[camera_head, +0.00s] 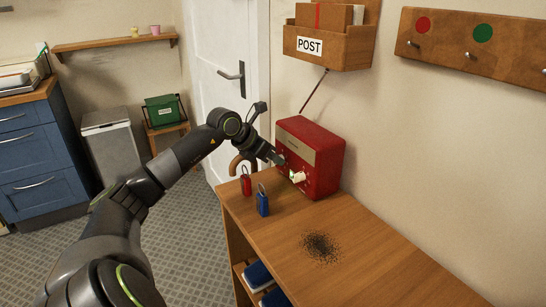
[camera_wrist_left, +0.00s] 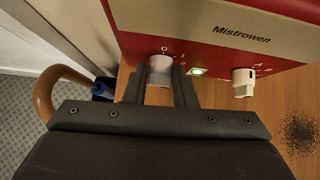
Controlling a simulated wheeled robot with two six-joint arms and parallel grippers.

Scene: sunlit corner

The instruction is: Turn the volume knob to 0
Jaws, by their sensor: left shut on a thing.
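A red radio (camera_head: 326,158) with a beige band stands on the wooden cabinet top against the wall. In the left wrist view its red front (camera_wrist_left: 215,52) fills the upper part. A pale knob (camera_wrist_left: 160,68) with a "0" above it and small marks to its right sits between the fingers of my left gripper (camera_wrist_left: 160,92), which is shut on it. The fingers hide part of the knob and its scale. A second, white knob (camera_wrist_left: 243,82) sits to the right, apart from the fingers. It also shows in the head view (camera_head: 298,177). My right gripper is not in view.
A lit green lamp (camera_wrist_left: 197,72) sits between the knobs. A red padlock (camera_head: 246,184) and a blue padlock (camera_head: 263,204) stand near the cabinet's left edge. A brown curved handle (camera_wrist_left: 55,85) is left of the gripper. The cabinet top (camera_head: 370,245) is mostly clear, with dark specks.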

